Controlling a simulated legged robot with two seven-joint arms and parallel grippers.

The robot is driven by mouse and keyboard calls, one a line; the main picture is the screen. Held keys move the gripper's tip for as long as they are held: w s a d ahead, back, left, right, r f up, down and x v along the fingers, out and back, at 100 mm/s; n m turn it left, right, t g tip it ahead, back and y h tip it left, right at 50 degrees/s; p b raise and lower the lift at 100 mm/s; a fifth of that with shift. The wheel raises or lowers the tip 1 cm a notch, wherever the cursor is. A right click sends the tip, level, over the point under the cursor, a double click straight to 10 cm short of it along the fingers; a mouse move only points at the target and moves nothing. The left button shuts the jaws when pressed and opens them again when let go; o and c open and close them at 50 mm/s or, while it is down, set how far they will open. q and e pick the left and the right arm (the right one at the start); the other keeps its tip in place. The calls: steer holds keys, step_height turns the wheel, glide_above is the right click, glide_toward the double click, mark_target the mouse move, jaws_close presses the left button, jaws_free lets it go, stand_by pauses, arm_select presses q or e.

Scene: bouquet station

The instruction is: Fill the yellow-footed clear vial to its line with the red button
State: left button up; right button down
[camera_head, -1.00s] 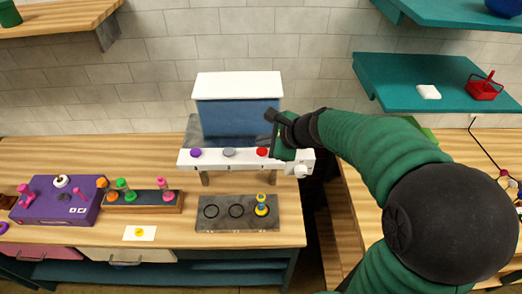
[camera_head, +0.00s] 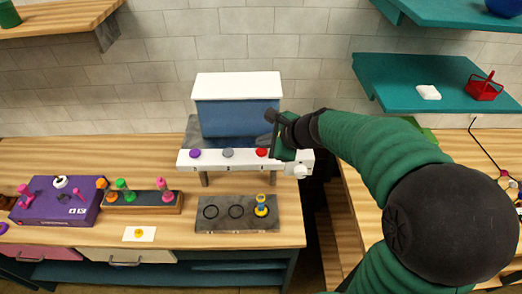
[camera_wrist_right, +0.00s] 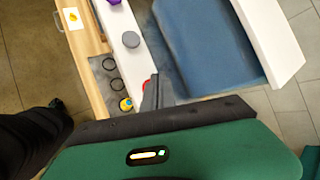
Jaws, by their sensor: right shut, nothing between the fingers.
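The yellow-footed vial (camera_head: 261,206) stands upright at the right-hand ring of the dark grey tray (camera_head: 205,226), below the dispenser bar. It shows small from above in the right wrist view (camera_wrist_right: 126,104), and its liquid level cannot be made out. The red button (camera_head: 262,152) is on top of the white bar (camera_head: 240,162), at the right of a purple and a grey button. My right gripper (camera_head: 273,148) is shut and empty, with its fingertips right beside the red button. In the right wrist view the fingers partly cover the red button (camera_wrist_right: 147,85); contact cannot be told. My left gripper is out of view.
A blue tank with a white lid (camera_head: 238,88) stands behind the bar. A purple box (camera_head: 55,202) and a rack (camera_head: 142,201) with several coloured vials are at the left. A white card (camera_head: 139,234) with a yellow mark lies in front. Teal shelves (camera_head: 420,80) hang at the right.

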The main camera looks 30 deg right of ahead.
mark_target(264, 152)
stand_by(0.4)
steer(key=shift+s+f+b, duration=0.1)
steer(key=shift+f+b, duration=0.25)
steer(key=shift+f+b, duration=0.55)
steer(key=shift+f, duration=0.1)
stand_by(0.6)
steer(key=shift+r+p, duration=0.95)
steer(key=shift+r, duration=0.1)
steer(key=shift+r, duration=0.1)
step_height(264, 152, up, 5)
steer(key=p, duration=0.4)
steer(key=shift+p, duration=0.4)
